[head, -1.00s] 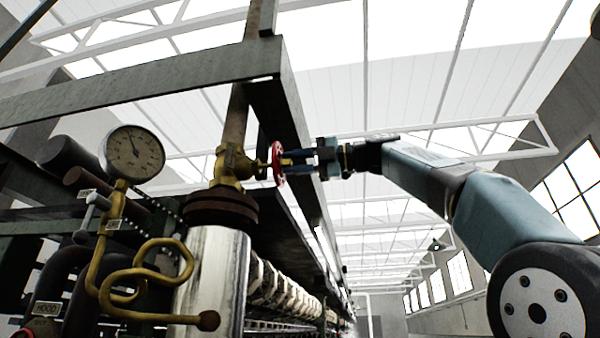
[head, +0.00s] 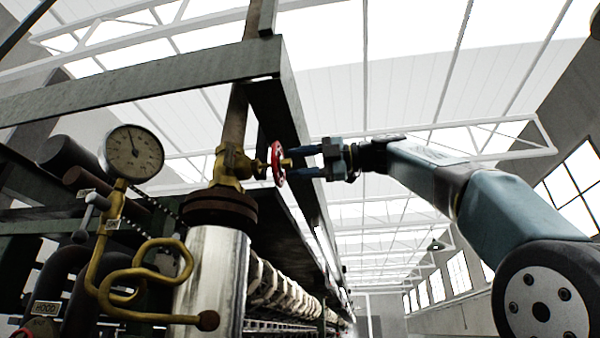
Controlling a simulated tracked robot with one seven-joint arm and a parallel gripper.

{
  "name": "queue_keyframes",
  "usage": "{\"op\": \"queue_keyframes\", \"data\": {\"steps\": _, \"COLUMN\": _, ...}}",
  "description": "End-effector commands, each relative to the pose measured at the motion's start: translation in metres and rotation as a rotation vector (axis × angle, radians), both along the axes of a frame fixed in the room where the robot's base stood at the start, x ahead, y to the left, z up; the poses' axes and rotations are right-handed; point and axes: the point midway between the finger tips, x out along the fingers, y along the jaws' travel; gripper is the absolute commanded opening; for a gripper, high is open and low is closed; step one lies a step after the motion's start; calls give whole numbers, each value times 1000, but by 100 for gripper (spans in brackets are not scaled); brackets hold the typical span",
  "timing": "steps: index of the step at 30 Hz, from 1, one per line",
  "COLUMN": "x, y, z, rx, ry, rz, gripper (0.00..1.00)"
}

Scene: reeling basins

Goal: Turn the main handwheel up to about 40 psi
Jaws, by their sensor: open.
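The red main handwheel (head: 277,163) sits on the right side of a brass valve (head: 233,166), seen nearly edge-on. The valve stands on a rusty flange above a shiny steel pipe. My gripper (head: 289,163) is just right of the handwheel, pointing left at it. Its two blue fingers are apart, one above the other, with the tips close to the wheel's hub. I cannot tell whether they touch it. The round pressure gauge (head: 134,153) is at the left on a brass tube; its needle points up and slightly left. Its numbers are too small to read.
A dark steel frame beam (head: 150,85) crosses above the valve, and its angled post (head: 285,110) runs close behind the handwheel. A coiled brass tube (head: 140,270) and a small lever (head: 90,215) are at the lower left. Open air lies below my arm at the right.

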Motion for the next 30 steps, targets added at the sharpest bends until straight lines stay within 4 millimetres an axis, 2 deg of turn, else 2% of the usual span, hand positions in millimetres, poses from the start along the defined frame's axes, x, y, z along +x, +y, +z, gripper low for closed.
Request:
{"op": "queue_keyframes", "data": {"steps": 3, "x": -2, "y": -16, "z": 0, "rx": 1, "ry": 0, "rz": -5, "gripper": 47}}
{"op": "queue_keyframes", "data": {"steps": 13, "x": -7, "y": -52, "z": 0, "rx": 1, "ry": 0, "rz": -3, "gripper": 47}}
{"op": "queue_keyframes", "data": {"steps": 30, "x": -8, "y": -56, "z": 1, "rx": 1, "ry": -1, "rz": -1, "gripper": 47}}
